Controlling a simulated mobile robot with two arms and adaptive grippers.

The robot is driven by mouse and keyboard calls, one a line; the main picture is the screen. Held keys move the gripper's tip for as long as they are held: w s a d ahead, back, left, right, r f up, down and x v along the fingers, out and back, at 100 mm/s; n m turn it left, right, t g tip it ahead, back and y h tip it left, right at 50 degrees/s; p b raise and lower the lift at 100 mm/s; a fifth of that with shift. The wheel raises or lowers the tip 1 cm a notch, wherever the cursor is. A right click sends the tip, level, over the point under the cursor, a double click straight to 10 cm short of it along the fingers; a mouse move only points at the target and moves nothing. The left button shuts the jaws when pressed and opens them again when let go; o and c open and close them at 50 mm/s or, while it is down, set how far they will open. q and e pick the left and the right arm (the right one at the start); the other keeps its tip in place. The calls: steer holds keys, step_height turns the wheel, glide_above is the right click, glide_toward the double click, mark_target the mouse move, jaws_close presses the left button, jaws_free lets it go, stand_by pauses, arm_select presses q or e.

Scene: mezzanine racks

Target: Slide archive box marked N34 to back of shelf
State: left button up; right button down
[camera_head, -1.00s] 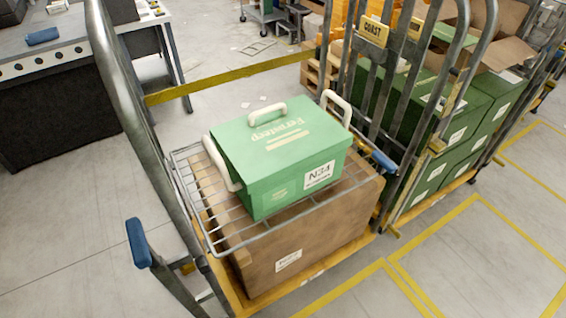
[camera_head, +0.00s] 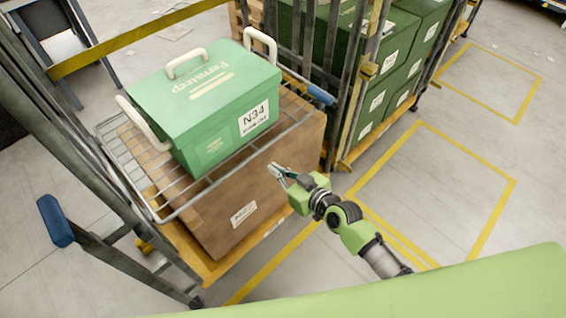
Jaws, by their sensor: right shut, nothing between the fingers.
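The green archive box (camera_head: 205,105) has a white label marked N34 and cream handles on its top and sides. It sits upright on the wire shelf (camera_head: 183,208) of a roll cage, with its labelled face near the shelf's front edge. My right gripper (camera_head: 275,170) is shut and empty, in front of and to the right of the box, apart from it. In the picture it overlaps the brown carton below the shelf. My left gripper is not in view.
The large brown carton (camera_head: 270,185) stands beneath the shelf on the cage's yellow base. Grey cage posts with blue-ended bars (camera_head: 55,221) flank the shelf. Green boxes (camera_head: 385,65) fill the neighbouring cage. Floor at right is clear, with yellow lines.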

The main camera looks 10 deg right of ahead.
steer(key=y, duration=0.1)
glide_toward(236, 136)
steer(key=shift+n+t, duration=0.3)
steer(key=shift+t, duration=0.1)
steer(key=b+x, duration=0.2)
steer(key=b, duration=0.1)
steer(key=b+x, duration=0.3)
steer(key=shift+f, duration=0.45)
steer(key=shift+s, duration=0.1)
